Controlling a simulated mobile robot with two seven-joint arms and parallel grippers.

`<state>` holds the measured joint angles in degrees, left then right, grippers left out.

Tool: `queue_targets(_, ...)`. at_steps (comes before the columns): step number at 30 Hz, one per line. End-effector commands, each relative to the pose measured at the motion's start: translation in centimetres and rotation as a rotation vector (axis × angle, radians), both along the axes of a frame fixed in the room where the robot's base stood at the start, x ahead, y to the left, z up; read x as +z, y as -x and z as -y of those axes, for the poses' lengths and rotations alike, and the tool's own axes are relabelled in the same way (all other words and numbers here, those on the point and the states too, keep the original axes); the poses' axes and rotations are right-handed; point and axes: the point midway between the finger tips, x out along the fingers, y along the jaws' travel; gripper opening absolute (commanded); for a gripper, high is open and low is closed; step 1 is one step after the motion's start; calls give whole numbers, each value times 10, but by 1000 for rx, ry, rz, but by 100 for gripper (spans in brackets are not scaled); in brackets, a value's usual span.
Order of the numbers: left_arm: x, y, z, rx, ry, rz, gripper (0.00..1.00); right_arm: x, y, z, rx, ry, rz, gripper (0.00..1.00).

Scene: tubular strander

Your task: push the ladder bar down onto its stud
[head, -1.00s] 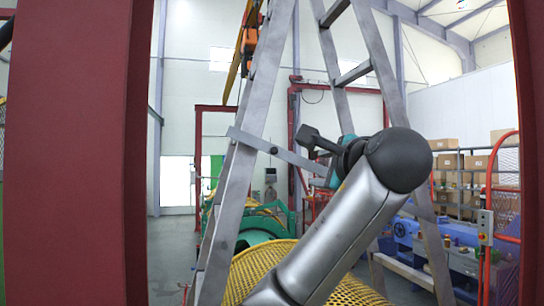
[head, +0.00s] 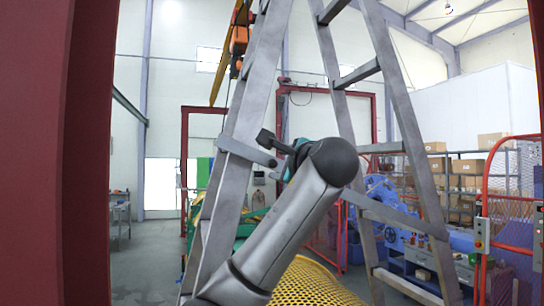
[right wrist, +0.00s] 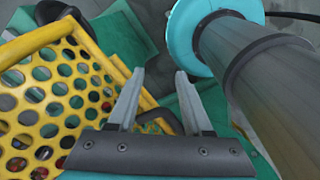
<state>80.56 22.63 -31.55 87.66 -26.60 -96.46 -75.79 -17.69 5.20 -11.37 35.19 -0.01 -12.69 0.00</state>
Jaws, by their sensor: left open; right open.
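The ladder bar (head: 244,150) is a flat grey metal strip on the tall grey stepladder (head: 235,185). It slopes down to the right from the left leg and passes behind my left arm. What looks like its other part (head: 400,217) reaches the right leg. A small round spot shows on the bar near my arm; I cannot tell whether it is the stud. My left gripper (head: 266,139) is dark, open and close above the bar; whether it touches is unclear. My right gripper (right wrist: 155,82) is open and empty in the right wrist view, away from the ladder.
A yellow perforated guard (right wrist: 50,95) lies beside and below my right gripper; it also shows in the head view (head: 312,283). A dark red column (head: 85,150) stands close on the left. A red mesh fence (head: 510,215) and shelves with boxes (head: 465,185) stand right.

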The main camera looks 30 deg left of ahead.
Motion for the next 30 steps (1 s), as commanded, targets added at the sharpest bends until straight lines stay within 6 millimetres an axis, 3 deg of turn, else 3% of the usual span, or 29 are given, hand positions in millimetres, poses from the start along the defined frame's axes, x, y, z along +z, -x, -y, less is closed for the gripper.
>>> queue_targets(3, 3, -16, -20, 2, 1, -4, 56, 14, -4, -2, -1, -4, 6, 50)
queue_targets(9, 1, -35, -41, 1, 1, -1, 56, 25, -10, -11, -4, -14, 17, 50)
queue_targets(23, -1, -42, -49, -2, 1, 0, 56, 27, -11, -14, -4, -19, 19, 50)
queue_targets(30, 0, -42, -49, -2, 1, 0, 30, 27, -11, -10, -2, -14, 19, 50)
